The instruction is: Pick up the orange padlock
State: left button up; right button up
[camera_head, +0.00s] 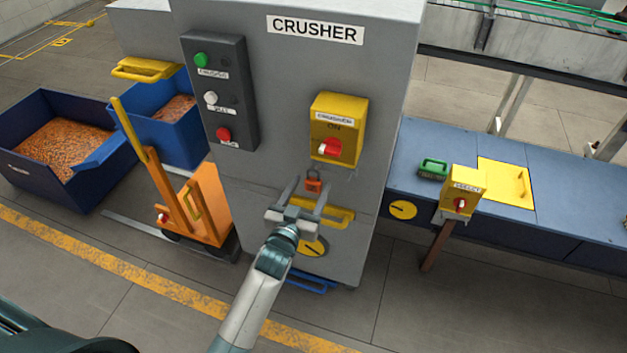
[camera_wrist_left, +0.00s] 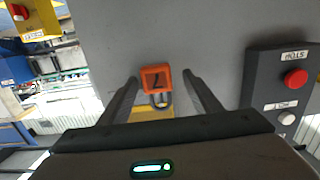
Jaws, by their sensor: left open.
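The orange padlock (camera_head: 313,184) hangs on the front of the grey crusher cabinet, just below the yellow switch box (camera_head: 338,128) with a red knob. My left gripper (camera_head: 305,184) is open in front of the cabinet, its two fingers pointing toward the padlock. In the left wrist view, the padlock (camera_wrist_left: 156,79) shows a dark mark on its face and a grey shackle. There it appears between the two spread fingertips of the left gripper (camera_wrist_left: 161,78). I cannot tell how far in depth the fingers are from it. My right gripper is not in view.
A yellow handle (camera_head: 325,211) sits on the cabinet below the padlock. A dark button panel (camera_head: 221,92) is on its left.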

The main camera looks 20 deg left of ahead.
aim_at(315, 179)
pick_arm(q)
jog(key=shift+w, duration=0.4)
jog(key=shift+w+r, duration=0.15)
jog(key=shift+w, duration=0.1)
jog(key=w, duration=0.1)
jog(key=w+p, duration=0.2)
jog(key=shift+w+d+r, duration=0.1)
jog(key=shift+w+d, duration=0.2)
jog(key=shift+w, duration=0.55)
jog(key=c, duration=1.3)
